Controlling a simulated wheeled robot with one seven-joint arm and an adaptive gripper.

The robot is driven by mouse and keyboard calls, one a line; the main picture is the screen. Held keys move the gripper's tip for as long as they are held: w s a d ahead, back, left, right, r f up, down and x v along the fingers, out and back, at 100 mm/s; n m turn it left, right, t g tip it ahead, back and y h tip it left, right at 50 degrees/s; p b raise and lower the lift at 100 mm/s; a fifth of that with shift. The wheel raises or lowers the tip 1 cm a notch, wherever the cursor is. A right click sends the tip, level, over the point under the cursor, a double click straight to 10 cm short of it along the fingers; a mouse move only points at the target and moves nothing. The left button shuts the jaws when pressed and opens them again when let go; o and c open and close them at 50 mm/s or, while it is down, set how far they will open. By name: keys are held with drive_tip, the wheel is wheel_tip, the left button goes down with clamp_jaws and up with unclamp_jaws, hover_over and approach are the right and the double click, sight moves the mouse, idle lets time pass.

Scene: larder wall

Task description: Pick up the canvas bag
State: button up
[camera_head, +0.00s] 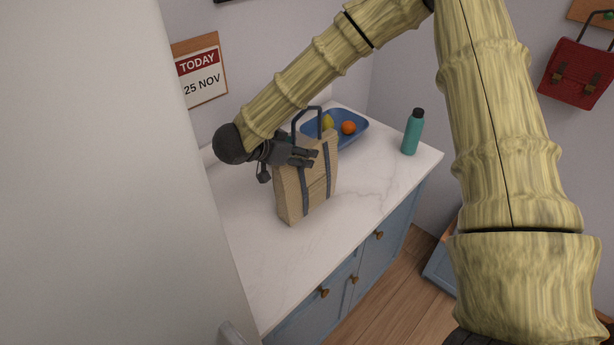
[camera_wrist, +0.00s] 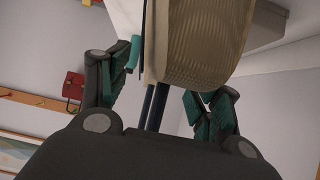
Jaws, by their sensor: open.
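The canvas bag (camera_head: 308,182) is tan with dark blue straps and handles. It stands upright on the white marble counter (camera_head: 370,190) in the head view. My gripper (camera_head: 302,157) is at the bag's upper part, its fingers overlapping the bag in that view. In the wrist view the bag (camera_wrist: 202,40) fills the upper middle, and its dark straps run down between the two fingers of my gripper (camera_wrist: 160,105). The fingers are spread wide, with visible gaps to the straps. The bag's far side is hidden.
Behind the bag, a blue tray (camera_head: 350,146) holds an orange (camera_head: 348,128) and a yellow fruit (camera_head: 327,122). A teal bottle (camera_head: 412,134) stands at the counter's right end. A pale panel (camera_head: 110,180) fills the left. The counter's front right is clear. A red satchel (camera_head: 577,73) hangs on the wall.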

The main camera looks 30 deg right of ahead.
drive_tip(key=shift+p+x, duration=0.35)
drive_tip(key=shift+x, duration=0.75)
clamp_jaws()
